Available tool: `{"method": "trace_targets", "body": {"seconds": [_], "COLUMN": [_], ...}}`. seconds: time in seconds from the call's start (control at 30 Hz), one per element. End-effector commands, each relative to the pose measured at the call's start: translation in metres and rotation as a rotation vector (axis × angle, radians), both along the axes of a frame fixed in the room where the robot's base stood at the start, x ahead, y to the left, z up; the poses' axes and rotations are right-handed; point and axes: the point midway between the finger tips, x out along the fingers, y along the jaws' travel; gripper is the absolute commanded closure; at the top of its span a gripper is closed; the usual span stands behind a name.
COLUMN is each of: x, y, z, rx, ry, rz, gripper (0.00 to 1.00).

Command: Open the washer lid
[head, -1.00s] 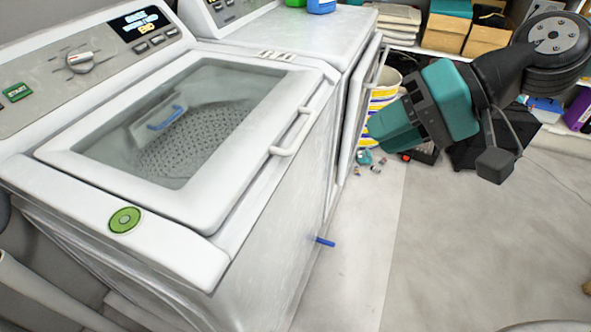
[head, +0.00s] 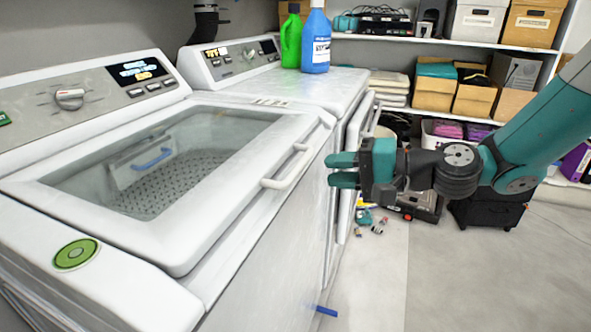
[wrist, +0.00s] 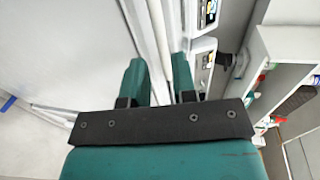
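The washer (head: 250,262) stands at the left with its lid (head: 230,180) closed. The lid has a white frame around a clear window. A white bar handle (head: 288,168) runs along its front right edge. My gripper (head: 334,170) is to the right of the handle, about level with it and apart from it, pointing left. Its two teal fingers are parted with nothing visible between them. In the wrist view the fingers (wrist: 160,80) are also apart, with white appliance surfaces and a bar-like edge beyond them.
A second white machine (head: 300,90) adjoins the washer, with a green bottle (head: 291,42) and a blue bottle (head: 316,42) on top. Its front door (head: 358,150) stands ajar. Shelves with boxes (head: 435,85) line the back. Small items (head: 372,222) litter the floor; the right foreground floor is clear.

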Motion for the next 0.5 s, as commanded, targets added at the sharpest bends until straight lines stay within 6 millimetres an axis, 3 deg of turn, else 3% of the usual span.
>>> {"method": "trace_targets", "body": {"seconds": [0.2, 0.5], "x": [0.015, 0.026], "y": [0.044, 0.073], "z": [-0.009, -0.016], "rx": [-0.002, -0.001], "ry": [-0.002, 0.000], "rz": [0.005, 0.001], "gripper": [0.74, 0.74]}}
